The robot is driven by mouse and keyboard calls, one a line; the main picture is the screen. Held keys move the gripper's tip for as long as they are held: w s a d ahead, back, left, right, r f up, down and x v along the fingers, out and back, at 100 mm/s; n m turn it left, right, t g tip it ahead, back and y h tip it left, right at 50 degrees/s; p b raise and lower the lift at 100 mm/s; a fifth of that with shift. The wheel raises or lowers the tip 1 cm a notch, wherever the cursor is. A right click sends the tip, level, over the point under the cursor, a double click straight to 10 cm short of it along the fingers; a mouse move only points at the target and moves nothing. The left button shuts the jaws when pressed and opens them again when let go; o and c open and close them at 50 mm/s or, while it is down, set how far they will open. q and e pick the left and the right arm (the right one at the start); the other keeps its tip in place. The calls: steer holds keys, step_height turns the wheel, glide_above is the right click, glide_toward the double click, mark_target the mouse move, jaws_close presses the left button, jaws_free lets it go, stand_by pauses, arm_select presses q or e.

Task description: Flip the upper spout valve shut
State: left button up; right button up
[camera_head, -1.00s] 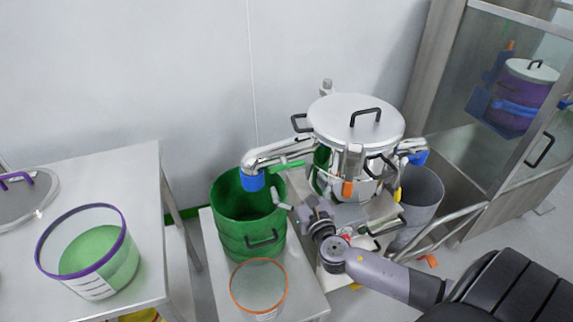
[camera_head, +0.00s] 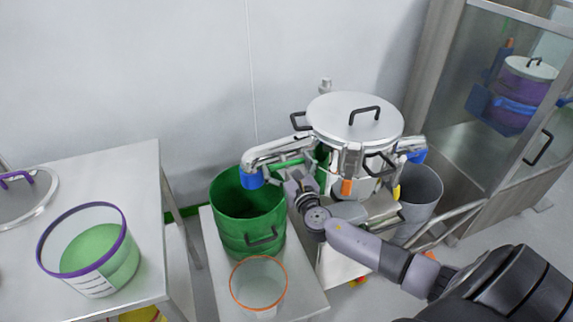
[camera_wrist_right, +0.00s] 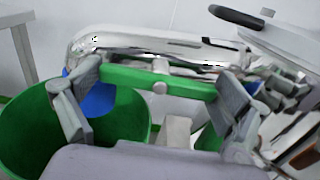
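The upper spout (camera_head: 280,150) is a shiny metal pipe reaching left from the steel vessel (camera_head: 352,140), with a blue end over a green bin (camera_head: 232,205). Its green valve handle (camera_head: 287,163) runs along the pipe; it also crosses the right wrist view as a green bar (camera_wrist_right: 185,85) with a round pivot. My right gripper (camera_head: 294,181) is just below the handle. In the right wrist view its fingers (camera_wrist_right: 160,88) are spread wide, one near each end of the bar. Contact with the bar is unclear. My left gripper is out of view.
A clear orange-rimmed container (camera_head: 258,290) stands in front of the green bin. A grey bin (camera_head: 424,195) stands right of the vessel, under another blue-ended spout. A table (camera_head: 120,165) at left holds a purple-rimmed tub (camera_head: 112,272). A glazed cabinet (camera_head: 500,150) stands at right.

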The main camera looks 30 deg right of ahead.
steer(key=c, duration=0.6)
steer(key=m+b, duration=0.1)
steer(key=m, duration=0.2)
steer(key=shift+f+b, duration=0.1)
steer(key=shift+b, duration=0.3)
steer(key=m+b, duration=0.1)
steer(key=m, duration=0.4)
steer(key=shift+b, duration=0.3)
steer(key=m, duration=0.4)
steer(key=shift+m+b, duration=0.3)
steer(key=shift+b, duration=0.1)
steer(key=m, duration=0.5)
steer(key=shift+r, duration=0.2)
steer(key=shift+m, duration=0.3)
